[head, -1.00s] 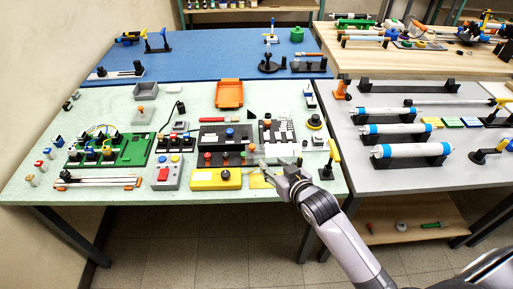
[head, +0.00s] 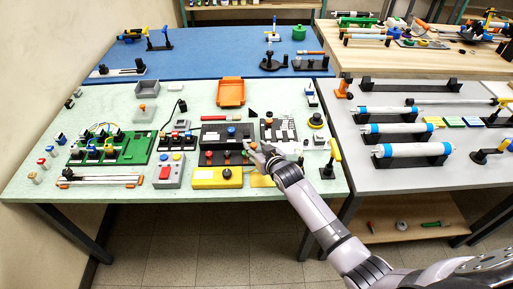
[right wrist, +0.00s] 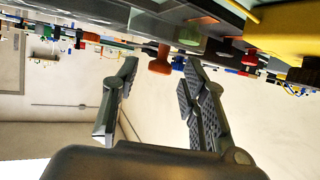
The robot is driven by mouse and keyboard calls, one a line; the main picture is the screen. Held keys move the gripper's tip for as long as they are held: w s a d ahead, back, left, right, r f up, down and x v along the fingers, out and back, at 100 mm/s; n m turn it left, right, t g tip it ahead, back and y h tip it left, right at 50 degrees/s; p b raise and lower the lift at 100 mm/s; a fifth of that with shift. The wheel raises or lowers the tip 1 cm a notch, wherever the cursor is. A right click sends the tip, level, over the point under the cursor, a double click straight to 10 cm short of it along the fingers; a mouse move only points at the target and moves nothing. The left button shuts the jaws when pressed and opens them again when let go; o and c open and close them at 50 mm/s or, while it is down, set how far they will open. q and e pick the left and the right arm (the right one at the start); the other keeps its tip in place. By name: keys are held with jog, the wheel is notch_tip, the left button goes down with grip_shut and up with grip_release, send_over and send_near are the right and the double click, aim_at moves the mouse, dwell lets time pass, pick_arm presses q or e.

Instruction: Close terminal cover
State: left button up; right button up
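A dark terminal unit (head: 212,136) stands on the light green table, with a blue knob on top and small coloured parts along its front. I cannot tell for certain which part is its cover. An orange knob (head: 253,145) stands at its right front; my right gripper (head: 264,150) is beside it. In the right wrist view, my right gripper (right wrist: 157,80) is open. An orange-brown knob (right wrist: 160,62) shows between and beyond its fingertips, with no visible contact. My left gripper is not in view.
A yellow box (head: 208,179) with a black knob lies in front of the unit. A grey button box (head: 168,172) is to its left, and a dark panel with white pieces (head: 281,131) to its right. An orange tray (head: 231,92) lies behind.

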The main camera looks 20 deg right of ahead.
jog(key=shift+c, duration=0.4)
grip_shut()
dwell(0.6)
